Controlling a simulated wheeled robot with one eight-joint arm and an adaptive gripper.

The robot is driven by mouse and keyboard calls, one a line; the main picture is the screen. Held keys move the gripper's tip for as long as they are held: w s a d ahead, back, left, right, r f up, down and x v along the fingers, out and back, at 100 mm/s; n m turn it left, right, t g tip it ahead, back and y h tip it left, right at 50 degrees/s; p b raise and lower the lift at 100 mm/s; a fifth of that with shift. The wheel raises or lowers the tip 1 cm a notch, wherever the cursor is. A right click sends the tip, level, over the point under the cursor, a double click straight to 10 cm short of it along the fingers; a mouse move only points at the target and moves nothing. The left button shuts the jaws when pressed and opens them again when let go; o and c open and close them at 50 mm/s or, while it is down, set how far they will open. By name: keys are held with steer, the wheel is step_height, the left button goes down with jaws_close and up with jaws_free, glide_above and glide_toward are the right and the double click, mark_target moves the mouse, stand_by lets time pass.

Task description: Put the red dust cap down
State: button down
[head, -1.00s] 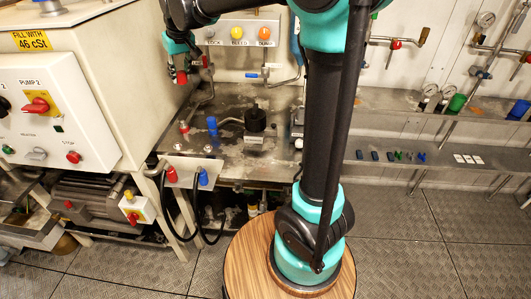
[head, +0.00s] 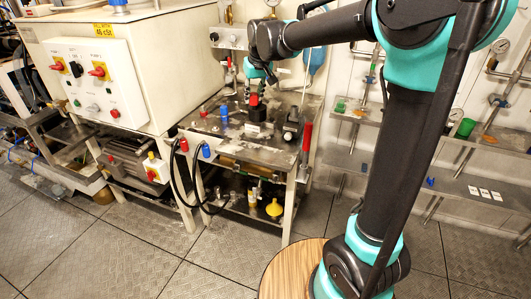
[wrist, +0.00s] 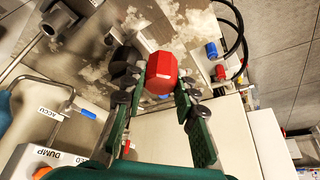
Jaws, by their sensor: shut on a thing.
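The red dust cap (wrist: 161,73) is held between the fingers of my gripper (wrist: 158,88) in the wrist view, its faceted red end facing the camera. In the head view my gripper (head: 257,90) hangs above the metal bench top (head: 215,124), with the red cap (head: 254,99) at its tips. The cap appears just over or in front of a black round fitting (head: 257,112). Whether it touches anything below cannot be told. The bench top (wrist: 112,40) also shows beyond the fingers in the wrist view.
A blue cap (head: 224,113) stands on the bench left of the gripper. Red (head: 184,145) and blue (head: 206,151) hose connectors sit at the bench's front left. A red-handled lever (head: 307,137) rises at the right edge. The white pump cabinet (head: 150,60) stands left.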

mark_target(254, 145)
step_height(254, 145, down, 20)
steer(key=shift+r, duration=0.15)
stand_by(0.3)
steer(key=c, duration=1.2)
jaws_free()
steer(key=v, duration=1.2)
steer(key=s+d+f+m, duration=0.1)
steer(key=s+d+f, duration=0.3)
steer(key=s+d, duration=0.3)
steer(key=s+d+f+m+h, duration=0.1)
steer(key=s+d+f, duration=0.3)
steer(key=s+d, duration=0.4)
steer(key=s+d+f+m+h, duration=0.1)
steer(key=s+d+f+m, duration=0.2)
steer(key=s+d, duration=0.5)
steer(key=shift+s+d+f, duration=0.15)
steer(key=shift+d+f, duration=0.3)
steer(key=shift+d, duration=0.1)
